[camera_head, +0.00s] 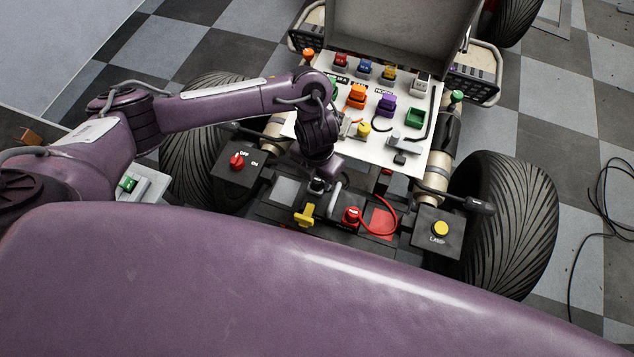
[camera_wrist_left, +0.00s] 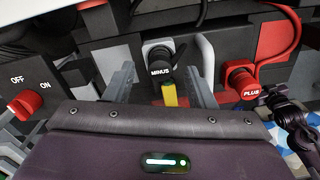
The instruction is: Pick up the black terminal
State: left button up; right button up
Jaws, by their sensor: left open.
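The black terminal, marked MINUS, stands on the dark deck of the quad in the head view (camera_head: 318,185). It also shows in the left wrist view (camera_wrist_left: 160,66), with its black lead rising to the upper right. My left gripper (camera_wrist_left: 163,84) is open, with one grey finger on each side of the terminal in that view. I cannot tell whether either finger touches it. In the head view my left gripper (camera_head: 319,175) is right over the terminal and partly hides it. My right gripper is not clearly seen.
A yellow handle (camera_head: 305,214) stands just in front of the black terminal. The red PLUS terminal (camera_head: 351,215) with its red cable is to the right. A red OFF/ON switch (camera_head: 237,160) is to the left. A white panel (camera_head: 340,142) with coloured parts lies behind.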

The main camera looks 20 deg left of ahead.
aim_at(317, 178)
pick_arm(q)
jog(key=shift+f, duration=0.5)
grip_shut()
jog(key=shift+w+r, duration=0.1)
notch_tip(317, 178, up, 20)
jog(key=p, duration=0.6)
notch_tip(317, 178, up, 4)
jog(key=p, duration=0.4)
